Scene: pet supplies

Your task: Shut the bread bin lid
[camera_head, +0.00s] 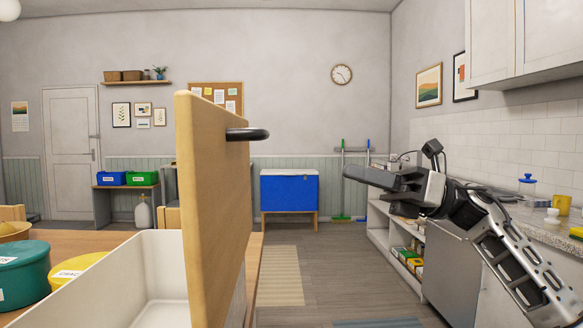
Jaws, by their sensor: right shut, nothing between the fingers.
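The bread bin (110,282) is a white box on the wooden table at the lower left, its inside showing. Its wooden lid (212,200) stands upright, open, on the bin's right side. A dark handle (248,134) sticks out to the right from the lid's upper part. My right gripper (352,172) is shut and empty, to the right of the lid and handle, with a clear gap between them. It points left. My left gripper is not in view.
A green round tin (22,272) and a yellow one (77,268) stand left of the bin on the table (75,240). A counter (530,225) with a yellow mug (562,204) runs along the right. Open floor lies between, with a blue cabinet (289,192) behind.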

